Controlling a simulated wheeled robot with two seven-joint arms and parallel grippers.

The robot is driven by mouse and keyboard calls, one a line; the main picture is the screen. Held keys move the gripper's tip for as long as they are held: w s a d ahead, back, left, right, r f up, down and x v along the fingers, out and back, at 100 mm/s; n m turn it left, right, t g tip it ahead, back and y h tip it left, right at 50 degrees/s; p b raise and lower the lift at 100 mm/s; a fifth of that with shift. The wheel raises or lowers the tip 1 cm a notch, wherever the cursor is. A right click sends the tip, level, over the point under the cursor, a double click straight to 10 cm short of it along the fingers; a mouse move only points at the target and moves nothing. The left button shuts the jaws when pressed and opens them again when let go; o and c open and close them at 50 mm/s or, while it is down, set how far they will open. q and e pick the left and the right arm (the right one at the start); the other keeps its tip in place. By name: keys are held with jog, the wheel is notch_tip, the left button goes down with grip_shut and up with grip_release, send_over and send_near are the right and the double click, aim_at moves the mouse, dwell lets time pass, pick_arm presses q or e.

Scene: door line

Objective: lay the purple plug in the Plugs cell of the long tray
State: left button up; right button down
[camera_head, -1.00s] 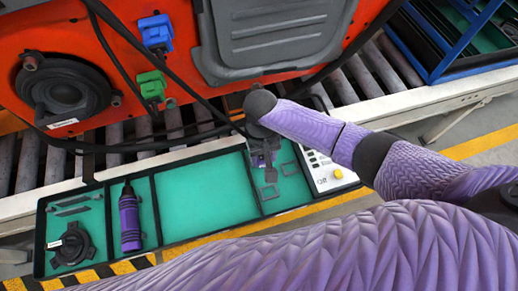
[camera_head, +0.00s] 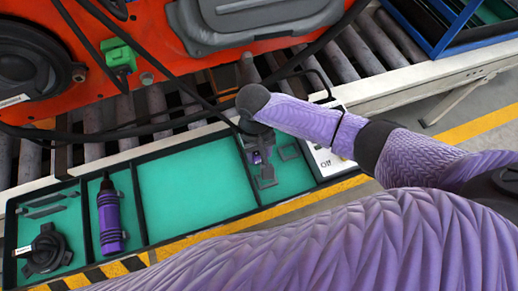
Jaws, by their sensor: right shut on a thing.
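The purple plug (camera_head: 257,158) is small and shows between the fingers of my right gripper (camera_head: 258,161). The gripper is shut on it and points down over the right end of the long tray (camera_head: 141,208). I cannot tell whether the plug touches the tray floor. No cell label is readable, and the wrist hides part of the area. My left gripper is not in view.
A purple bottle (camera_head: 110,216) and a black round part (camera_head: 45,250) lie in the left cells. A flat grey piece (camera_head: 288,152) lies in the right cell. A white panel (camera_head: 328,160) adjoins the tray. Black cables and an orange-red housing (camera_head: 160,50) stand behind.

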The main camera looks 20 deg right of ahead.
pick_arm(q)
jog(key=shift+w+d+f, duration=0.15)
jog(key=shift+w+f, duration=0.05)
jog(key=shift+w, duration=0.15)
pick_arm(e)
jog(key=shift+f, duration=0.45)
jog(key=shift+c, duration=0.6)
grip_release()
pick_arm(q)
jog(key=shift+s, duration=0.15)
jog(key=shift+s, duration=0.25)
